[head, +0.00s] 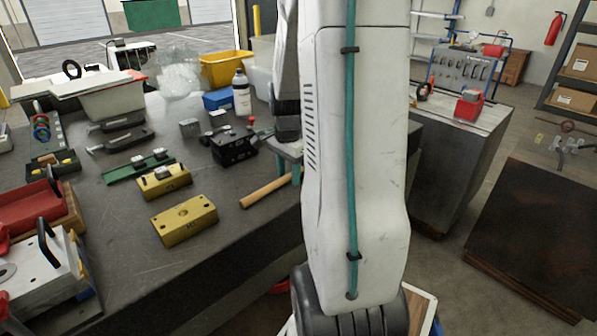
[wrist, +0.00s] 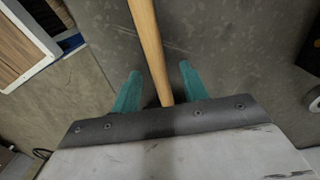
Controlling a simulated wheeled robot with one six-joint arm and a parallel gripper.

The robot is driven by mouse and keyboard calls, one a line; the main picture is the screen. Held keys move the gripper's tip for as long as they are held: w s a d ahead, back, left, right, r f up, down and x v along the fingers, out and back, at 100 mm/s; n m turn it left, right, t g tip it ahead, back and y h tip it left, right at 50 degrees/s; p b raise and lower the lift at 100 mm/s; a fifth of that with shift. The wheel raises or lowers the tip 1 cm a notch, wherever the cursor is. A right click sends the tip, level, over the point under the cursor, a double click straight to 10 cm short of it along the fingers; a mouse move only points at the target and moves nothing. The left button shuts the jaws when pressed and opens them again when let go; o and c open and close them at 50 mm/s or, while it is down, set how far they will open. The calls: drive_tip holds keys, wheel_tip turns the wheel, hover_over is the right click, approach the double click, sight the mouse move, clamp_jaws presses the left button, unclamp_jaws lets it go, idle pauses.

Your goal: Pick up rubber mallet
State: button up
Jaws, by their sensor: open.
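The rubber mallet shows as a pale wooden handle (head: 265,192) lying on the dark workbench (head: 215,262) near its right edge. Its head is not visible; my arm covers the area to the right of the handle. In the wrist view the handle (wrist: 148,40) runs from the top edge down between the two teal fingers of my gripper (wrist: 159,69). The fingers are open, one on each side, with a gap between each and the handle. The handle's lower end passes out of sight behind the gripper body.
Yellow metal blocks (head: 185,221) lie left of the handle, and a black mould base (head: 232,146) lies behind it. A white bottle (head: 241,93) and a yellow bin (head: 226,70) stand farther back. Bare bench top lies in front of the handle.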

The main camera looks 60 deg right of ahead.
drive_tip(key=shift+f, duration=0.2)
clamp_jaws()
drive_tip(key=shift+r, duration=0.1)
